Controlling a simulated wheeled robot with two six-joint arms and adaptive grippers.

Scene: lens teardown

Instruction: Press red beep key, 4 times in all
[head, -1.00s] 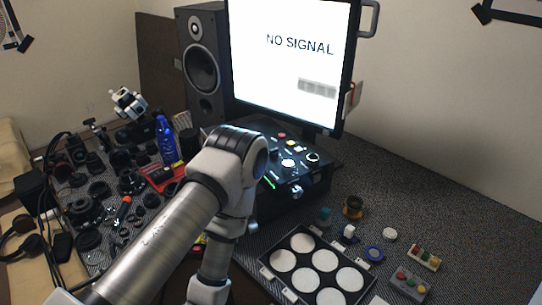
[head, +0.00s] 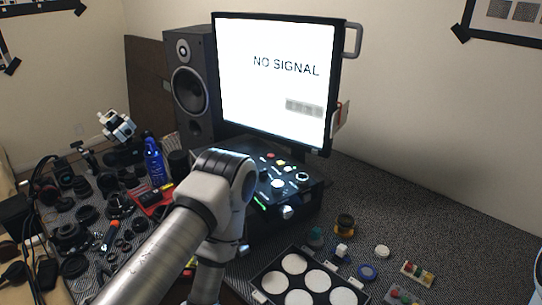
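A black control box (head: 262,215) stands below the monitor. Its top carries a small red button (head: 270,156), a yellow one, a green one and white round knobs. Two small key blocks lie at the lower right. One (head: 417,273) has red, green and yellow keys; the other (head: 400,297) is grey, with coloured keys, and is cut by the bottom edge. I cannot tell which red key is the beep key. My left arm crosses in front of the box and bends down; its gripper is out of view. My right gripper is not in view either.
A monitor (head: 275,100) reads "NO SIGNAL". A speaker (head: 190,85) stands at its left. Lens parts and a blue bottle (head: 155,160) crowd the left side. A tray (head: 262,282) with white discs lies in front. The mat at the right back is free.

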